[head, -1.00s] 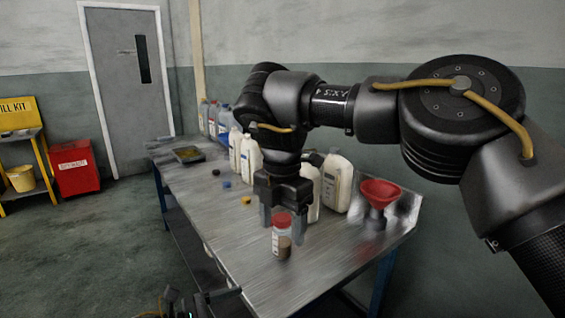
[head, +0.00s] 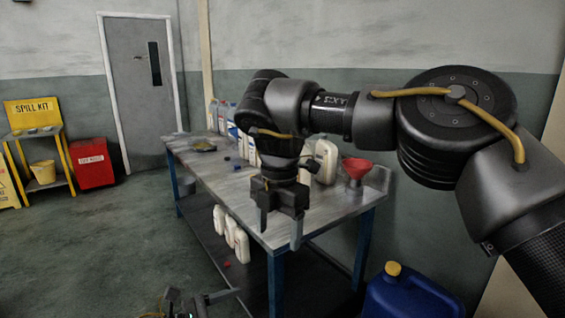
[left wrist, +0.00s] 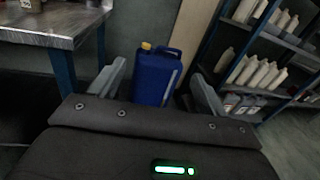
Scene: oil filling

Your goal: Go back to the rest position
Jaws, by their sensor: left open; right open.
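My right gripper (head: 281,222) hangs from the raised right arm in the head view, in front of the near end of the metal table (head: 340,209). Its two fingers point down, spread apart with nothing between them. My left gripper (left wrist: 160,82) shows in the left wrist view, its fingers wide apart and empty. Beyond it a blue jerrycan with a yellow cap (left wrist: 152,78) stands on the floor. The red-capped bottle is not visible in the head view now.
A red funnel (head: 357,168) and a white jug (head: 326,163) stand on the table. White jugs (head: 241,246) sit on its lower shelf. The blue jerrycan (head: 409,297) stands at the table's right. Shelves of bottles (left wrist: 262,75) are right in the wrist view.

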